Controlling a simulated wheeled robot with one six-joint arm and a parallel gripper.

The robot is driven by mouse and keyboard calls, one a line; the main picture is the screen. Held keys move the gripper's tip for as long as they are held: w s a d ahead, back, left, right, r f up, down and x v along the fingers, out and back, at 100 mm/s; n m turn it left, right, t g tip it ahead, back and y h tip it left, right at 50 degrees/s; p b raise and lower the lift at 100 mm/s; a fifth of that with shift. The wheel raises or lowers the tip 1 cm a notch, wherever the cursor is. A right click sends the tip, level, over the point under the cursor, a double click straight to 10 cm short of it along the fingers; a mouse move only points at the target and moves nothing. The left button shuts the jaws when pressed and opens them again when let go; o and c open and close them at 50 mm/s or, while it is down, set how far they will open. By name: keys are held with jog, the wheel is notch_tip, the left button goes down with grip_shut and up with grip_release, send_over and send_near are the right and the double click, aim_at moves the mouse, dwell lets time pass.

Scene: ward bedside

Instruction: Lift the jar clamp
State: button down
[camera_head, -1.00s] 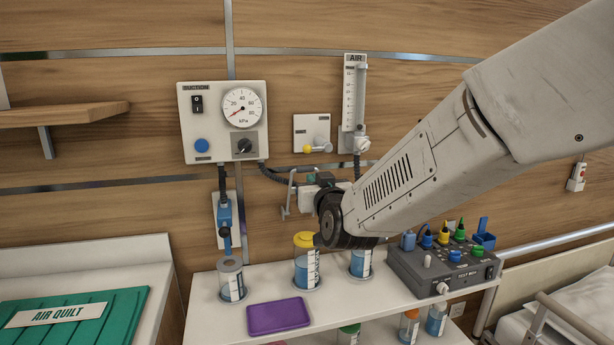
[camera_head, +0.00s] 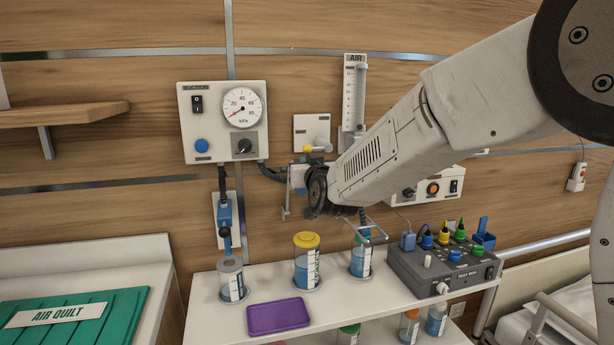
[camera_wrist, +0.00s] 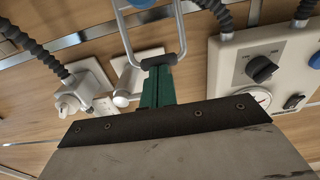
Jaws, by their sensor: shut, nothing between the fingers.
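No part is plainly marked as the jar clamp. A blue fitting (camera_head: 225,214) on a white wall plate, which may be it, stands upright over a grey-lidded jar (camera_head: 231,280). My gripper is in the wrist view (camera_wrist: 158,64), where a green body leads to a dark collar and a wire loop. It is shut and empty. In the head view my arm largely hides it, in front of the wall right of the blue fitting and apart from it. A thin metal loop (camera_head: 372,236) shows over a green-lidded jar (camera_head: 361,262); I cannot tell what it belongs to.
A suction panel (camera_head: 223,122) and an air flowmeter (camera_head: 354,95) hang on the wall. The shelf holds a yellow-lidded jar (camera_head: 307,266), a purple tray (camera_head: 278,316) and a grey test box (camera_head: 444,265). Dark corrugated hoses (camera_wrist: 218,16) run near my gripper.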

jog(key=shift+w+a+r, duration=0.1)
jog(key=shift+w+r, duration=0.1)
jog(key=shift+w, duration=0.2)
jog(key=s+d+f+g+h, duration=0.1)
jog(key=s+d+f+g, duration=0.2)
jog(key=s+f+g, duration=0.5)
jog(key=s+d+f+g, duration=0.2)
jog(key=s+d+f, duration=0.25)
jog(key=s, duration=0.65)
jog(key=s+d+m+g+h, duration=0.1)
jog(key=s+d+g, duration=0.1)
jog(key=s+d, duration=0.5)
jog(key=s+d+r+m+g+h, duration=0.1)
jog(key=s+d+g, duration=0.1)
jog(key=s+d, duration=0.5)
jog(key=s+d+r+m+g+h, duration=0.1)
jog(key=s+d, duration=0.6)
jog(key=s, duration=0.9)
jog(key=shift+g+h, duration=0.5)
jog(key=shift+g, duration=0.2)
